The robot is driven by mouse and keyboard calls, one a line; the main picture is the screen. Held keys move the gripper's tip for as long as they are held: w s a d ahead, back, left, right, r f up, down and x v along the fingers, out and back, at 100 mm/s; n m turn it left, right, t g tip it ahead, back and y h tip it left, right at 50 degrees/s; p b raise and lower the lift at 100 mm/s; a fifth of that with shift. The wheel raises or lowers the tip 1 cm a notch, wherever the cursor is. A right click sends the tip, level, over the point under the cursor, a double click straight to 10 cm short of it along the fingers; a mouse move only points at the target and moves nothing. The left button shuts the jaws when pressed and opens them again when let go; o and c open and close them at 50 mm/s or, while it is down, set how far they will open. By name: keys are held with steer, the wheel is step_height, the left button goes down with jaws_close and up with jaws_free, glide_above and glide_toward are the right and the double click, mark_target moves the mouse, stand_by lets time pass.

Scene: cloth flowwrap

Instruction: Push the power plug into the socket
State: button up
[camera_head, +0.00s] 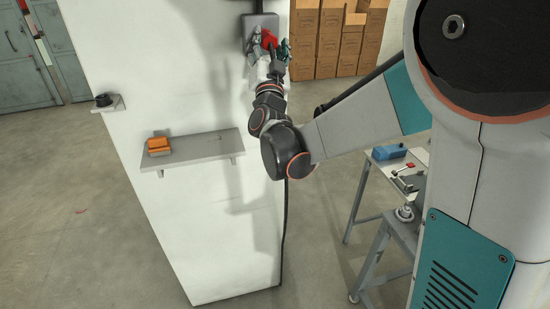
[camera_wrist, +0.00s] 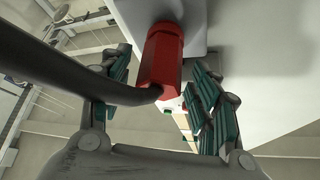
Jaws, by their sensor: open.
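The red power plug (camera_head: 269,39) is at the front of the grey socket box (camera_head: 250,22) on the white wall. In the wrist view the plug (camera_wrist: 162,60) points away from me, with its far end against the pale face of the socket box (camera_wrist: 197,25). How deep it sits cannot be told. A thick black cable (camera_wrist: 70,80) runs from its near end. My gripper (camera_head: 268,48) is open around the plug. In the wrist view my gripper (camera_wrist: 162,68) has one finger on each side, with visible gaps to the plug.
A grey shelf (camera_head: 205,146) with an orange block (camera_head: 159,146) is on the wall below left. A small shelf (camera_head: 111,104) holds a dark round item. The cable (camera_head: 285,235) hangs down the wall's right edge. A metal table (camera_head: 372,175) with a blue box (camera_head: 389,152) stands right.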

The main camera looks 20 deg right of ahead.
steer(key=n+y, duration=0.2)
steer(key=n, duration=0.2)
steer(key=n+t+y+p, duration=0.1)
steer(key=n+y, duration=0.2)
steer(key=n, duration=0.2)
steer(key=shift+s+d+y, duration=0.1)
steer(key=shift+d+y, duration=0.1)
steer(key=shift+y, duration=0.1)
steer(key=s+p, duration=0.1)
steer(key=s, duration=0.3)
steer(key=shift+s+a+r+p, duration=0.1)
steer(key=shift+s+p, duration=0.15)
steer(key=shift+p, duration=0.1)
steer(key=shift+s, duration=0.3)
step_height(320, 180, down, 33)
steer(key=g+b, duration=0.7)
steer(key=b, duration=0.5)
steer(key=s+f+g+b, duration=0.3)
steer(key=s+f+b, duration=0.1)
steer(key=s, duration=0.6)
steer(key=s+f+g+b, duration=0.3)
steer(key=s+f+b, duration=0.2)
steer(key=s, duration=0.6)
steer(key=s+f+g+b, duration=0.3)
steer(key=s+f+b, duration=0.2)
steer(key=s, duration=0.5)
steer(key=shift+s+f+g+b, duration=0.15)
steer(key=shift+f+g+b, duration=0.15)
steer(key=shift+b, duration=0.25)
